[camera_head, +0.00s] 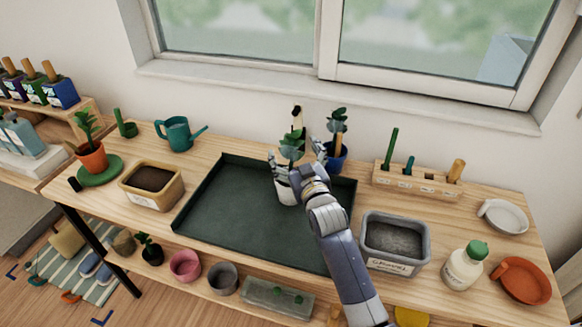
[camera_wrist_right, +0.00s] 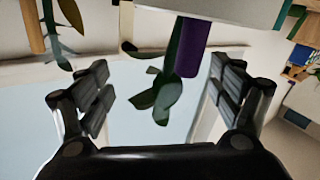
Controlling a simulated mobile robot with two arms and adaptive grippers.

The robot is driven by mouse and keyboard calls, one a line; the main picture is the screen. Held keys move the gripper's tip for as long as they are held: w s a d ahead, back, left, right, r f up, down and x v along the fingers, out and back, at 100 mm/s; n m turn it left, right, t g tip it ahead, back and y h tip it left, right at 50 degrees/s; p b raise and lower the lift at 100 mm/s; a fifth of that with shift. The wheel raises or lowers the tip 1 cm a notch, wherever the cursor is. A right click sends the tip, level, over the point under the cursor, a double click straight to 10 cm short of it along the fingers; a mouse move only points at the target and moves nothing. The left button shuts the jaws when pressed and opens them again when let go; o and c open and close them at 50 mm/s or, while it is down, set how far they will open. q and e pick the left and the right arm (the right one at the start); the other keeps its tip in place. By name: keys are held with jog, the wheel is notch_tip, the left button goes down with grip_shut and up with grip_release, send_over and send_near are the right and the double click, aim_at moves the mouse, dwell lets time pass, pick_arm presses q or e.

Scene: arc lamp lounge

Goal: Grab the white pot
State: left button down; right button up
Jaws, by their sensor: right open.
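The white pot (camera_head: 287,192) stands on the dark green tray in the middle of the table in the head view, with a leafy plant in it. My right gripper (camera_head: 297,160) is at the pot from the front right, fingers apart, partly covering the pot and plant. In the right wrist view the scene is upside down: a pale pot wall (camera_wrist_right: 225,10) shows at the top, with hanging leaves (camera_wrist_right: 163,95) and a purple tag (camera_wrist_right: 190,48). My open right gripper (camera_wrist_right: 160,88) has nothing clamped between its fingers. Whether a finger touches the pot is unclear. My left gripper is out of view.
A blue pot (camera_head: 338,160) with a plant stands close behind my right gripper. The tray (camera_head: 235,225) is otherwise bare. A grey bin (camera_head: 395,262) is right of my arm, a tan bin (camera_head: 165,195) left of the tray. A wooden tool rack (camera_head: 420,183) is at the back right.

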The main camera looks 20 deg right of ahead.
jog(key=shift+w, duration=0.8)
jog(key=shift+s, duration=0.1)
jog(key=shift+c, duration=0.2)
jog(key=c, duration=1.9)
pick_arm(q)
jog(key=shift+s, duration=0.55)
pick_arm(e)
jog(key=shift+r, duration=0.1)
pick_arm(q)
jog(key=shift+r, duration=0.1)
pick_arm(e)
jog(key=shift+r, duration=0.1)
